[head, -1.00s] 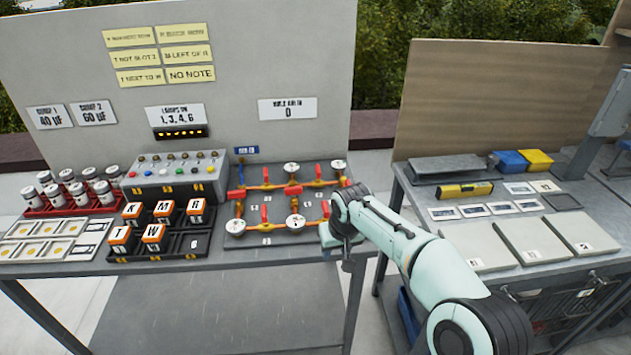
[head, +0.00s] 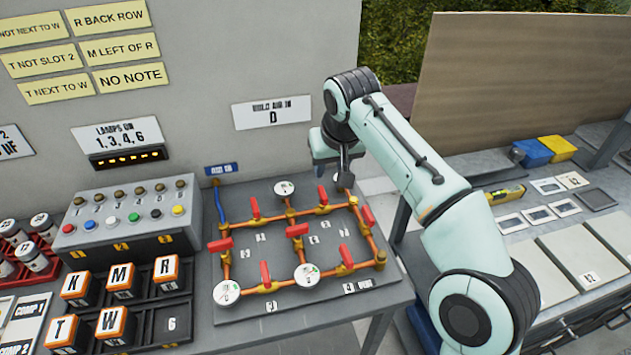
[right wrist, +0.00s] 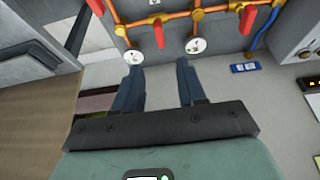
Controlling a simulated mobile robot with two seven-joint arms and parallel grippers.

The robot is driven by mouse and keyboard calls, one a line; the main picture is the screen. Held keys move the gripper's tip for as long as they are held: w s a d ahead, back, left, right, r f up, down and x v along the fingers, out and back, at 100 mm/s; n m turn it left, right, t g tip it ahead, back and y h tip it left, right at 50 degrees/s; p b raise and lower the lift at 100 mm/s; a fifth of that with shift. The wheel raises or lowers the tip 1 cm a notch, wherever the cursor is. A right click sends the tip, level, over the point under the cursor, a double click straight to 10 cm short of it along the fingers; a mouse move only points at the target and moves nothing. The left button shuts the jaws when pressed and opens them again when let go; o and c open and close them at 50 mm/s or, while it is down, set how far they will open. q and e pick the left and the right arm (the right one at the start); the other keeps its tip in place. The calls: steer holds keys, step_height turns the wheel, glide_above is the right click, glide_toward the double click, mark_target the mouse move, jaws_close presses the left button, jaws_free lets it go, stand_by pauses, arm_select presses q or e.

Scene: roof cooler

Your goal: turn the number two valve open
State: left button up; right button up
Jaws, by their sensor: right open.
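The grey valve board (head: 330,292) lies on the bench with copper pipes, round white gauges and several red valve handles, such as a front one (head: 265,274) and a right one (head: 369,216). The small number tags are too small to read surely, so I cannot tell which handle is number two. My right gripper (head: 343,180) is above the board's far right corner, pointing down. In the right wrist view its two fingers (right wrist: 158,70) are apart with nothing between them. Two gauges (right wrist: 196,46) and a red handle (right wrist: 158,33) show beyond the fingertips. My left gripper is out of view.
A switch box (head: 130,222) and a tray of lettered blocks (head: 172,322) stand left of the board. A wall panel (head: 220,60) rises behind. A second bench (head: 560,240) with plates is at the right, across a gap.

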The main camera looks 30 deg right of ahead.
mark_target(324, 194)
steer(key=b+x, duration=0.3)
steer(key=x, duration=0.9)
steer(key=shift+s, duration=0.15)
steer(key=shift+w+d+f+b, duration=0.1)
steer(key=shift+w+f+b, duration=0.15)
steer(key=shift+f, duration=0.2)
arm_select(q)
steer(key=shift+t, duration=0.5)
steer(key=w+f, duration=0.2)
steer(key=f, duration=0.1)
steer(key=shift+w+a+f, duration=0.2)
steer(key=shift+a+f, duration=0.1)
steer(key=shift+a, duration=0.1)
arm_select(e)
jaws_close()
